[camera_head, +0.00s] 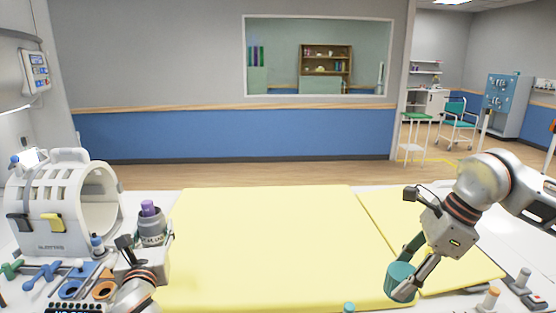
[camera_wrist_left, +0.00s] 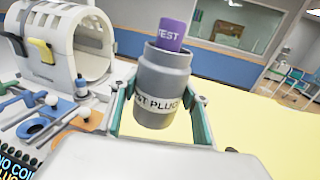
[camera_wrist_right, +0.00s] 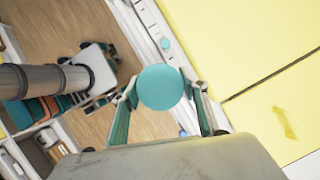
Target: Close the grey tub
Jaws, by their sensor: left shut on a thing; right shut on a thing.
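The grey tub (camera_head: 151,232) stands upright in my left gripper (camera_head: 146,250), above the white surface left of the yellow pad. In the left wrist view the tub (camera_wrist_left: 160,85) has a "TEST PLUG" label and an open top. A purple block marked "TEST" (camera_wrist_left: 172,34) sticks up out of its mouth; it also shows in the head view (camera_head: 148,208). The left fingers (camera_wrist_left: 160,105) are shut around the tub. My right gripper (camera_head: 414,265) is shut on a teal round lid (camera_head: 401,282), held over the pad's front right part. The lid's round face (camera_wrist_right: 160,87) shows in the right wrist view.
A white ring-shaped scanner model (camera_head: 65,205) stands at the left. The yellow pad (camera_head: 265,240) is clear in the middle. Knobs (camera_head: 490,297) are at the front right.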

